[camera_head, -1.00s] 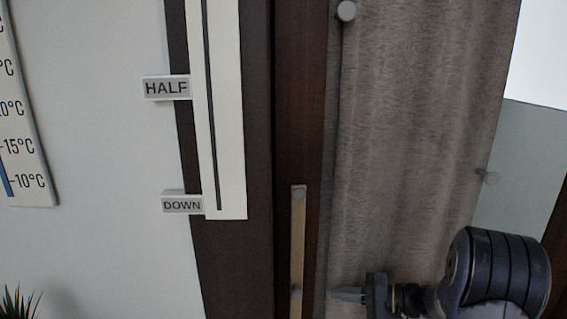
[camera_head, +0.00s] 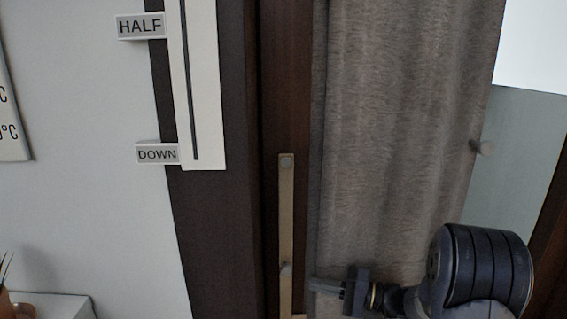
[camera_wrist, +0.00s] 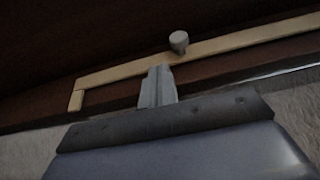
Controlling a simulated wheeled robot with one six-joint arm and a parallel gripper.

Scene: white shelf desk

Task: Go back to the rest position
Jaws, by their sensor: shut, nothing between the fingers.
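My gripper (camera_head: 328,285) is at the lower middle of the head view, in front of the grey-brown curtain. Its fingers point left toward a pale wooden strip with a round knob, and it is shut and empty. In the wrist view my gripper (camera_wrist: 158,84) has its fingers together, just below the pale strip (camera_wrist: 115,79). The knob (camera_wrist: 179,41) stands on that strip, above and right of the fingertips. I cannot tell whether the fingertips touch the strip. The strip (camera_head: 286,215) also shows in the head view, on the dark wooden frame.
A grey-brown curtain (camera_head: 400,130) hangs behind my arm, with a round knob (camera_head: 483,148) at its right edge. A white slotted panel (camera_head: 205,100) with HALF (camera_head: 140,26) and DOWN (camera_head: 157,153) labels is on the left. A white surface (camera_head: 55,305) is at lower left.

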